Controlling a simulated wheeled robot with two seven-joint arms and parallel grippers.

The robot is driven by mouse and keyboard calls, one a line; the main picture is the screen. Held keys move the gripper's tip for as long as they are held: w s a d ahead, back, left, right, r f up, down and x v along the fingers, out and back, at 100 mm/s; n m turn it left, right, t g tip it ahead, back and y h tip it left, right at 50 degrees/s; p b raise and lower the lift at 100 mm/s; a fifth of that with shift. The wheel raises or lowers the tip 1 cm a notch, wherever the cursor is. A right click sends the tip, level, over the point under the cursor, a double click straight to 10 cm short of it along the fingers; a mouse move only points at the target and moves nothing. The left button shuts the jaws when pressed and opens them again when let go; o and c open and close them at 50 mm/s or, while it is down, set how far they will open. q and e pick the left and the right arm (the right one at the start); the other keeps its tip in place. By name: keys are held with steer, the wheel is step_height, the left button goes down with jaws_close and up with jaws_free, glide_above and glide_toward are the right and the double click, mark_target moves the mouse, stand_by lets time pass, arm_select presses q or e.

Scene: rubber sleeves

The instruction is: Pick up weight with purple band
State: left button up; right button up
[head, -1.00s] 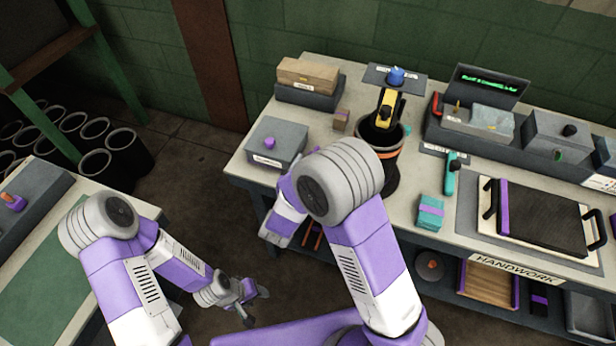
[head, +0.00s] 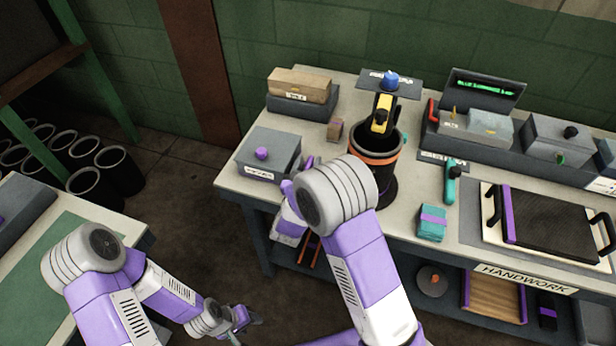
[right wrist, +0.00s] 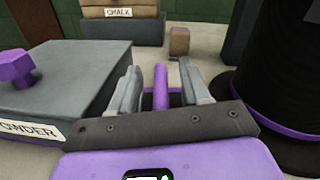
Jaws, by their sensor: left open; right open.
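Several things carry purple bands, and I cannot tell which is the weight. A teal block with a purple band (head: 432,222) sits on the workbench. A black slab with a purple strip (head: 548,222) lies to its right. A black cylinder (head: 362,145) has an orange band near its top and a purple band low down in the right wrist view (right wrist: 287,85). My right gripper (head: 303,170) is open at the bench's left front, left of the cylinder. In the right wrist view an upright purple bar (right wrist: 161,88) shows between its fingers. My left gripper (head: 245,320) is open, low over the floor.
A grey powder box with a purple knob (head: 262,153) stands left of my right gripper, also in the right wrist view (right wrist: 65,85). A chalk box (head: 298,85) and a small brown block (head: 334,130) stand behind. A teal-handled tool (head: 450,185) lies right of the cylinder.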

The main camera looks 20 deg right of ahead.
jaws_close()
stand_by(1.4)
